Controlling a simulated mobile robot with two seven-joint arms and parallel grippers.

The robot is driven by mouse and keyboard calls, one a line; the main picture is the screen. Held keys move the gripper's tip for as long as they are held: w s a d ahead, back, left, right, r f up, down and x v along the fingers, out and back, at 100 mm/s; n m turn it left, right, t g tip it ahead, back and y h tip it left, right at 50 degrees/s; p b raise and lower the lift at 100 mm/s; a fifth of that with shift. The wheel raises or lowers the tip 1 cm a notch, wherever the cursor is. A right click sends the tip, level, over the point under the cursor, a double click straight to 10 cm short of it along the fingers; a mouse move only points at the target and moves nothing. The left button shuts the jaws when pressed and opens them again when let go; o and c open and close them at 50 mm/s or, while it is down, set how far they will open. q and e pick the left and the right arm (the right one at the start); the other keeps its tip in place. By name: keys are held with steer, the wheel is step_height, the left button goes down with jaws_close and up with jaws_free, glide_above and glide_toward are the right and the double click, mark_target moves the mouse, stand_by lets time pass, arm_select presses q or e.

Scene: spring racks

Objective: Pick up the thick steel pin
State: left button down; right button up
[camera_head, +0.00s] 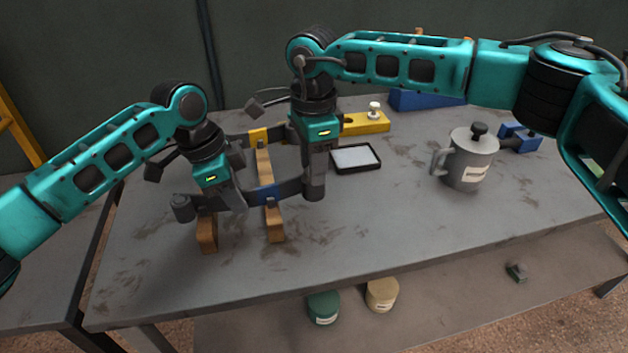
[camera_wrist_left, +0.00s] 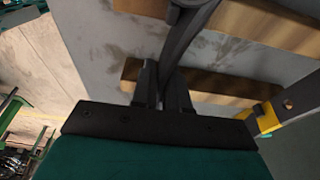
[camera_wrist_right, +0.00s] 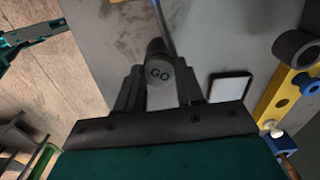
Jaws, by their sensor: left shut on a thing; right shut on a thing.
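A thick dark-grey steel pin (camera_head: 314,172) stands upright at the right end of the blue-banded leaf spring (camera_head: 290,189). Its round end, marked "GO", faces me in the right wrist view (camera_wrist_right: 160,71). My right gripper (camera_wrist_right: 158,90) is shut on the pin from above. I cannot tell whether the pin's lower part sits in the spring's eye. My left gripper (camera_wrist_left: 163,90) is shut on the dark strip of this spring (camera_wrist_left: 183,40) near its left end, beside the left eye (camera_head: 183,207).
Wooden blocks (camera_head: 275,222) support the springs. A yellow-banded spring (camera_head: 258,136) lies behind. A yellow block (camera_head: 366,124) with a white-knobbed pin, a black-framed tablet (camera_head: 355,158), a grey pot (camera_head: 470,160) and blue blocks (camera_head: 427,99) stand further right. The front right table is clear.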

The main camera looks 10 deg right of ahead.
jaws_close()
step_height(320, 180, up, 8)
steer(key=shift+s+f, duration=0.1)
steer(key=shift+f, duration=0.05)
steer(key=s, duration=1.7)
steer(key=shift+s+f, duration=0.3)
steer(key=shift+s, duration=0.1)
steer(key=shift+o, duration=1.8)
jaws_free()
jaws_close()
steer(key=shift+r, duration=1.1)
